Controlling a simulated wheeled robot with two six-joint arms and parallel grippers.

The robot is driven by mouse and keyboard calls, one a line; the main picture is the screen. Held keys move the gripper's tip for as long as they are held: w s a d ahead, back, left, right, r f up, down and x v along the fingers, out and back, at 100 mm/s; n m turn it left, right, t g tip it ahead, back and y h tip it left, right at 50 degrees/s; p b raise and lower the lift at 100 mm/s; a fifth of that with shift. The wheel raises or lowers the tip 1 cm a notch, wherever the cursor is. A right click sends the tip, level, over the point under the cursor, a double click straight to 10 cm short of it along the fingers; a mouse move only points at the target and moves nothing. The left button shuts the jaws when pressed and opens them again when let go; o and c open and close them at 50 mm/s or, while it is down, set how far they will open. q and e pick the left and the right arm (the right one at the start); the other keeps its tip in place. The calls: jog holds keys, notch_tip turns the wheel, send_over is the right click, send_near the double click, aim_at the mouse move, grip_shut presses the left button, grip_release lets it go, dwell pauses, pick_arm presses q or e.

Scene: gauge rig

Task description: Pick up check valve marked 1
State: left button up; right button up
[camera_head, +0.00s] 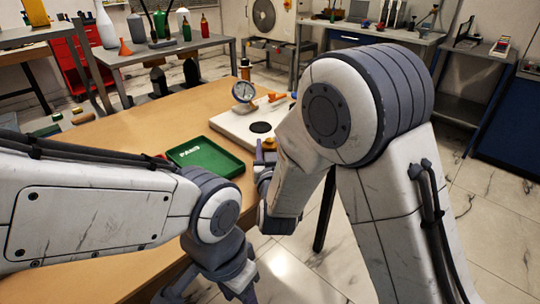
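I cannot make out a check valve marked 1; no such marking is readable. A white rig board (229,121) lies on the wooden table, carrying a round gauge (243,92), a black disc (261,127) and an orange part (276,97). A small brass-coloured piece (269,145) shows at the board's near edge, beside my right gripper (264,158). My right gripper is at that edge, partly hidden by my own arm; its opening is unclear. My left gripper (240,285) hangs low at the table's front edge, pointing down; its fingers are not clear.
A green tray (225,166) with white lettering sits left of the board. Several small brass and green pieces (83,118) lie at the table's far left. The wooden table (140,125) is bare between them. Benches with bottles (185,28) stand behind.

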grip_shut()
